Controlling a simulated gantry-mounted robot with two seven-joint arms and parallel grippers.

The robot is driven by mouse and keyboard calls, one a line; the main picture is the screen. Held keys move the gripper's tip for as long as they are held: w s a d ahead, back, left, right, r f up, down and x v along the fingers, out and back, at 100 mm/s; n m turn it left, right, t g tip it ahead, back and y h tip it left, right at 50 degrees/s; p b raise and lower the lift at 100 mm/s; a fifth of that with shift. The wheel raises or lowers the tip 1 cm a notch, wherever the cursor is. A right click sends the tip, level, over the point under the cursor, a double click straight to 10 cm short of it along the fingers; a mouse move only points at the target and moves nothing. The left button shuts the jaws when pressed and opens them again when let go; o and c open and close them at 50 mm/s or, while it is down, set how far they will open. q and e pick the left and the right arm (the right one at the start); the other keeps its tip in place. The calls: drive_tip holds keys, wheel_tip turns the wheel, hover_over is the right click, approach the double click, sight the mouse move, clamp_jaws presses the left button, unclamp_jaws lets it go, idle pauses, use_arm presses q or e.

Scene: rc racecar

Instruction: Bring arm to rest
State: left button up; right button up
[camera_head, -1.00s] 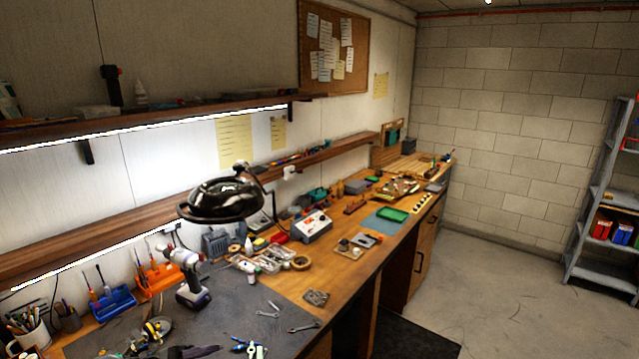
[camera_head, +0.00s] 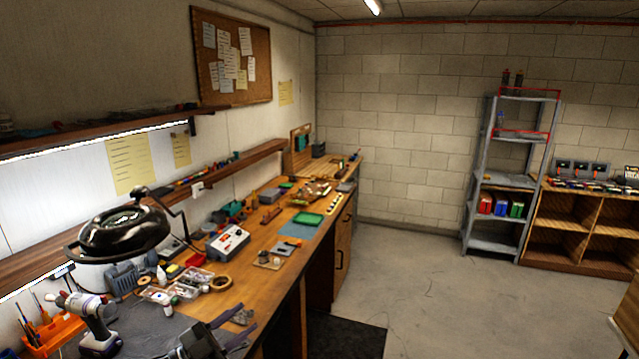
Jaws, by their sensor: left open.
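My left gripper (camera_head: 243,322) shows at the bottom of the head view, over the near right part of the workbench (camera_head: 262,262). Its two dark fingers are apart, and I see nothing held between them. A small dark metal part lies on the bench close behind the fingertips; I cannot tell whether they touch. Most of my left arm is out of the picture. My right gripper is not in view.
A white and purple drill (camera_head: 92,322) stands left of the gripper, and a black lamp (camera_head: 122,232) hangs over the bench. A tape roll (camera_head: 219,283) and a grey box (camera_head: 228,242) lie farther back. The floor (camera_head: 410,285) to the right is clear up to the metal shelf (camera_head: 488,243).

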use_arm(q)
drive_tip(key=w+a+f+n+y, duration=0.4)
drive_tip(key=a+f+n+y, duration=0.15)
drive_tip(key=a+y, duration=0.25)
drive_tip(key=w+a+f+n+y, duration=0.4)
drive_tip(key=a+f+n+y, duration=0.1)
drive_tip(key=a+f+y, duration=0.25)
drive_tip(key=s+a+f+n+g+y, duration=0.6)
drive_tip(key=s+a+f+n+g, duration=0.2)
drive_tip(key=s+a+g, duration=0.3)
drive_tip(key=s+d+f+m+t+h, duration=0.1)
drive_tip(key=s+d+f, duration=0.3)
drive_tip(key=s+d, duration=0.35)
drive_tip(key=s+d+f+m+t+h, duration=0.1)
drive_tip(key=s+d+f, duration=0.4)
drive_tip(key=s, duration=0.4)
drive_tip(key=s+d+r+h, duration=0.1)
drive_tip(key=s+d, duration=0.3)
drive_tip(key=s, duration=0.6)
drive_tip(key=s+d+r+h, duration=0.1)
drive_tip(key=s+d+r, duration=0.2)
drive_tip(key=s, duration=0.6)
drive_tip(key=shift+s+d+r, duration=0.25)
drive_tip(key=shift+s+d, duration=0.1)
drive_tip(key=shift+d, duration=0.7)
